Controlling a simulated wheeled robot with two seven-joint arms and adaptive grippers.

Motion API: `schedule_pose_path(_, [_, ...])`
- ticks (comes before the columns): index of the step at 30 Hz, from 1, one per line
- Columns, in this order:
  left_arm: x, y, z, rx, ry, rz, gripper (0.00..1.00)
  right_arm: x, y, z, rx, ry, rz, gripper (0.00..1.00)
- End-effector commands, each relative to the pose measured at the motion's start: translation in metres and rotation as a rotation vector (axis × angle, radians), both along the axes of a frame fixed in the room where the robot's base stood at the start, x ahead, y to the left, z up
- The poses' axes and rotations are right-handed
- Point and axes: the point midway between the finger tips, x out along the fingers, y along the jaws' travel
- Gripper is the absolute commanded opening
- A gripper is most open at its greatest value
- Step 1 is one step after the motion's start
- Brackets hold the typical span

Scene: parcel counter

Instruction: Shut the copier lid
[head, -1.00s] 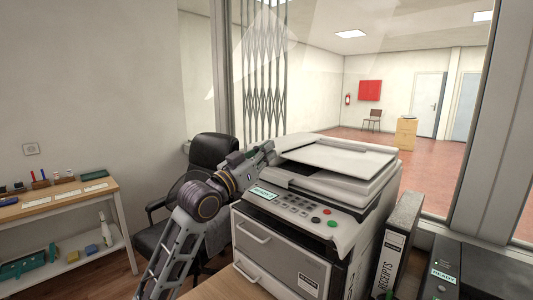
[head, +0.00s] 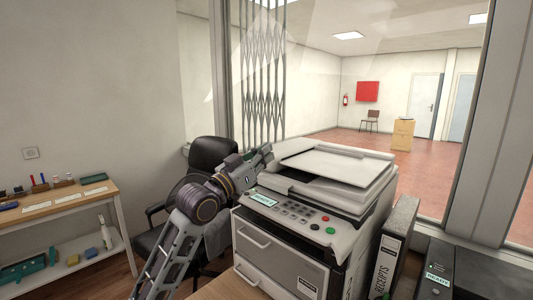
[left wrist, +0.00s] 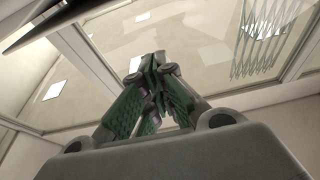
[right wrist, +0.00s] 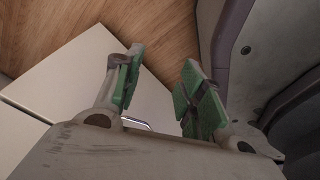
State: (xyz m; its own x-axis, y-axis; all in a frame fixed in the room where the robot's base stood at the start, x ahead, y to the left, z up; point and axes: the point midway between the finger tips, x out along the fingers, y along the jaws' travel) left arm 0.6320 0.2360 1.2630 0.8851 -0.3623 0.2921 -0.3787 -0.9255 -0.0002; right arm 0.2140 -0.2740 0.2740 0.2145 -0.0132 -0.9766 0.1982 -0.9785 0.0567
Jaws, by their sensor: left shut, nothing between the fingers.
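The copier (head: 282,262) stands on the counter, pale grey with a keypad panel and drawers. Its lid (head: 330,158) lies low and nearly flat over the top. A dark gap shows under the lid's left front edge; I cannot tell whether the lid is fully down. My left gripper (head: 266,152) is shut and empty, beside the lid's left end; I cannot tell whether it touches. Its closed green-padded fingers fill the middle of the left wrist view (left wrist: 160,72). My right gripper (right wrist: 156,88) is open and empty, outside the head view.
A receipts binder (head: 392,250) stands close to the copier's right, with a dark device (head: 440,272) beyond it. A black office chair (head: 212,153) is behind my left arm. A side table (head: 60,199) with small items stands at left. A window is behind the copier.

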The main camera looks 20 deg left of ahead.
Motion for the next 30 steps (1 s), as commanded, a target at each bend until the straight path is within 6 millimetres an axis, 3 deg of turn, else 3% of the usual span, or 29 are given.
schedule_pose_path(30, [-0.055,0.022,-0.049,0.001,0.002,0.0,0.0,0.019,0.014,0.005,0.016,-0.015,-0.004,0.4])
